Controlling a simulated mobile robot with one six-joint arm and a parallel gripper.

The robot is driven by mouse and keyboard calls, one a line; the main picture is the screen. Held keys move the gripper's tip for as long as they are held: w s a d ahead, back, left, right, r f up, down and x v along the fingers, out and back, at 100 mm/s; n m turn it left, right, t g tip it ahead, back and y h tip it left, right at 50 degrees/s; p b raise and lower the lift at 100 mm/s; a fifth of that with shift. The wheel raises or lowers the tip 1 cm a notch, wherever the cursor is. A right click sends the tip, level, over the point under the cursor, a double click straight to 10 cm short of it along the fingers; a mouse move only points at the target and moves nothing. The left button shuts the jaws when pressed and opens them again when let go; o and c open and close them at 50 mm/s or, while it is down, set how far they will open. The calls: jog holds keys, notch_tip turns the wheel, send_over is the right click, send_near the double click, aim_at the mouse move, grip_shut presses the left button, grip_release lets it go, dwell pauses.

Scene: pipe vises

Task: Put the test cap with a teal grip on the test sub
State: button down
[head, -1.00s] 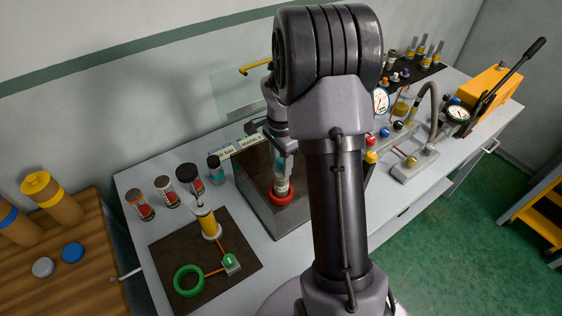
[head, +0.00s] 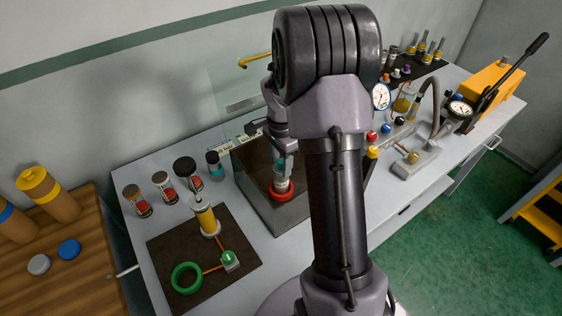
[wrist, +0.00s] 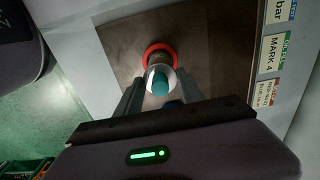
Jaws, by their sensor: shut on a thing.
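The test cap with a teal grip (wrist: 160,85) is between my gripper's fingers in the wrist view, with a pale round body around the teal. My gripper (wrist: 159,92) is shut on it. In the head view my gripper (head: 283,146) points down into a clear-walled bay, and the cap's teal (head: 280,163) shows below it. A red ring (wrist: 151,49) surrounds the spot under the cap; it also shows in the head view (head: 272,192). The test sub is mostly hidden under the cap, and I cannot tell whether they touch.
Clear walls of the bay (head: 251,207) stand around my gripper. Labels (wrist: 272,55) line its edge. Several capped jars (head: 160,184) stand to the left, behind a dark mat (head: 165,262) with a yellow cylinder (head: 206,221) and a green ring (head: 187,267). Gauges and a hose stand right.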

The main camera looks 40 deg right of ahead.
aim_at(281, 161)
jog(key=shift+f, duration=0.15)
jog(key=c, duration=0.6)
grip_release()
jog(key=shift+c, duration=0.2)
notch_tip(281, 161, up, 17)
jog(key=p, duration=0.4)
jog(key=shift+r+p, duration=0.2)
jog(key=shift+p, duration=0.2)
